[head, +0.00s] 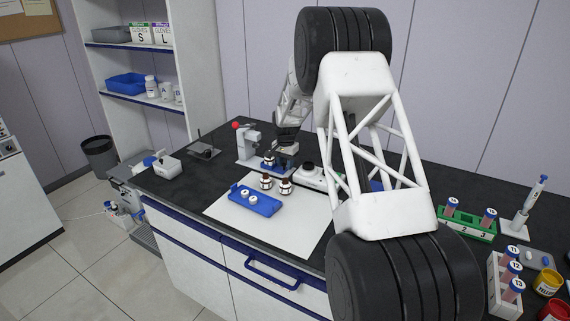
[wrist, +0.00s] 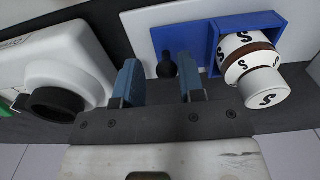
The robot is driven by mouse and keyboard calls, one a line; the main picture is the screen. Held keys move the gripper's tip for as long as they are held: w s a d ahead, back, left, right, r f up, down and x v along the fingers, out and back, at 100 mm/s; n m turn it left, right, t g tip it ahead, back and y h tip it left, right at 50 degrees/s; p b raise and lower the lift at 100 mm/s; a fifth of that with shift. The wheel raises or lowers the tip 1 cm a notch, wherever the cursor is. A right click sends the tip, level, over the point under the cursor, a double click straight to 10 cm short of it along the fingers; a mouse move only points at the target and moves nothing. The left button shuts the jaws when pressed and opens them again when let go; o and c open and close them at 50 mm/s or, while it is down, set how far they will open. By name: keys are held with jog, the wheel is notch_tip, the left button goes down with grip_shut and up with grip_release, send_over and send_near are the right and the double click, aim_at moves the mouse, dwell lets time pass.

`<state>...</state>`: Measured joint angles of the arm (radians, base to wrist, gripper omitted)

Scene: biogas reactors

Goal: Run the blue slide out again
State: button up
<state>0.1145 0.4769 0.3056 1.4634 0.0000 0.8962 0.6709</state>
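The blue slide (wrist: 180,42) shows in the wrist view as a flat blue plate with a square blue pocket at its right. A white bottle (wrist: 248,62) with a brown band and S marks sits in the pocket. A dark knob (wrist: 166,67) stands on the plate. My gripper (wrist: 158,82) is open, with one blue-grey finger on each side of the knob and gaps visible between. In the head view my gripper (head: 287,140) is by the white press-like stand (head: 247,147) with a red ball; the bottle (head: 269,160) shows below it, and the slide is mostly hidden.
A blue tray (head: 265,208) with white-capped items lies on the white mat (head: 298,230), with two brown bottles (head: 286,188) behind it. A white device (wrist: 65,65) with a black round part is left of my fingers. A green tube rack (head: 468,227) stands at the right.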

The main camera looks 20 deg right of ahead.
jog(key=shift+s+d, duration=0.95)
dwell(1.6)
jog(key=shift+w+a, duration=0.2)
dwell(0.6)
jog(key=shift+r, duration=0.1)
notch_tip(320, 180, up, 7)
jog(key=shift+r, duration=0.2)
dwell(0.6)
dwell(0.4)
